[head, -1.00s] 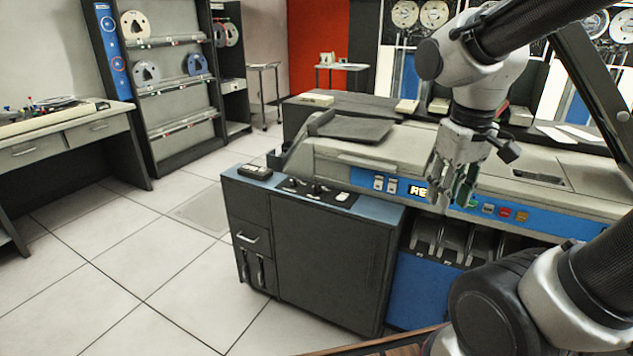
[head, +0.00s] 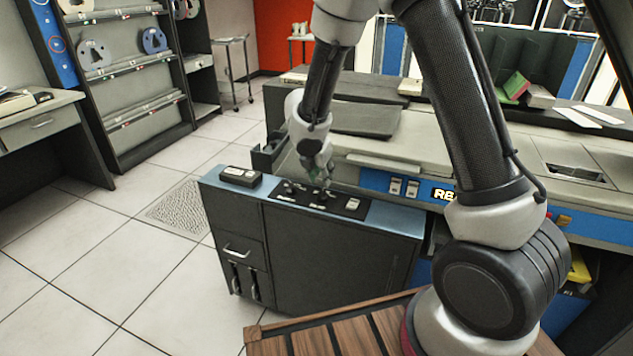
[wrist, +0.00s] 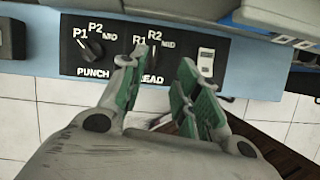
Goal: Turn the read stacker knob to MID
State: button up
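The black control panel (wrist: 225,75) lies on the blue-topped cabinet and carries two knobs. The read knob (wrist: 154,56), labelled R1, R2 and MID, shows as a dark shape between my fingertips. Its pointer seems to point up near R2, but it is small and dark. The punch knob (wrist: 93,50), labelled P1, P2 and MID, is to its left, turned toward P1. My gripper (wrist: 159,68) is open, with green-padded fingers on either side of the read knob; contact cannot be told. In the head view my gripper (head: 322,178) hangs low over the panel (head: 345,206).
A white rocker switch (wrist: 206,62) sits right of the read knob. A small black box (head: 240,177) stands on the cabinet's left end. The pale card machine (head: 390,155) rises just behind the panel. Floor is clear left of the cabinet.

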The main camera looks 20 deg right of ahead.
aim_at(322, 191)
jog(key=shift+n, duration=0.9)
jog(key=x, duration=0.5)
jog(key=a+x, duration=0.1)
jog(key=x, duration=0.1)
jog(key=shift+w+f, duration=0.25)
jog(key=shift+f, duration=0.15)
grip_shut()
jog(key=shift+s, duration=0.1)
